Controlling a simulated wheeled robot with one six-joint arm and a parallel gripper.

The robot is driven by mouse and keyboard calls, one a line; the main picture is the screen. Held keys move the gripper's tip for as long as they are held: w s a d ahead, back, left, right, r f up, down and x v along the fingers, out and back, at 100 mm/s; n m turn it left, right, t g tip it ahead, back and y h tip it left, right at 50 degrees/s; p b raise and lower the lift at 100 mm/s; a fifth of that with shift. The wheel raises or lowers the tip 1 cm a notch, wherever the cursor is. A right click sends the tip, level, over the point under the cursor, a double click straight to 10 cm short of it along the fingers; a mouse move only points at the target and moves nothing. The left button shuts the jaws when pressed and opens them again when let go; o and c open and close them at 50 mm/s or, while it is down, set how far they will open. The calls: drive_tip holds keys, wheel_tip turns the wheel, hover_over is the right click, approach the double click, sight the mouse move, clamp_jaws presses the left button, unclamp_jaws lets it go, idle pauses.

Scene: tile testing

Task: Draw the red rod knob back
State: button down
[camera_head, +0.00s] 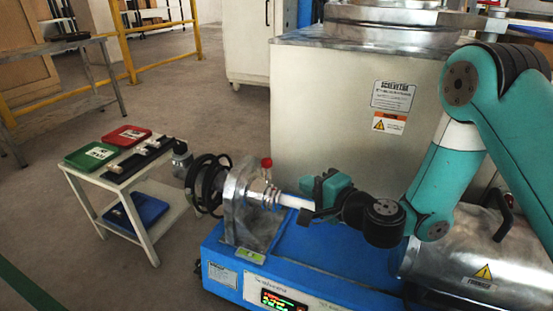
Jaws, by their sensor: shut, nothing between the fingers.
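The red knob (266,162) stands upright on top of the metal fitting (262,185) at the middle of the blue machine. A pale rod (295,201) runs from this fitting to the right, toward my gripper. My gripper (309,200) is to the right of and lower than the red knob in the picture, apart from it. Its fingers point left, close by the right end of the pale rod. It is shut with nothing held. Whether it touches the rod, I cannot tell.
The blue machine base (330,262) has a lit display and a metal upright plate (243,210) with a black coiled hose (205,182). A white side table (150,208) with green and red trays stands left. A large grey cabinet (330,110) is behind.

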sight(270, 164)
drive_tip(key=p+x, duration=0.2)
drive_tip(key=x, duration=0.7)
drive_tip(key=shift+w+a, duration=0.25)
drive_tip(key=shift+a, duration=0.05)
drive_tip(key=shift+w+a+f, duration=0.1)
drive_tip(key=shift+w+a, duration=0.3)
drive_tip(key=shift+w, duration=0.1)
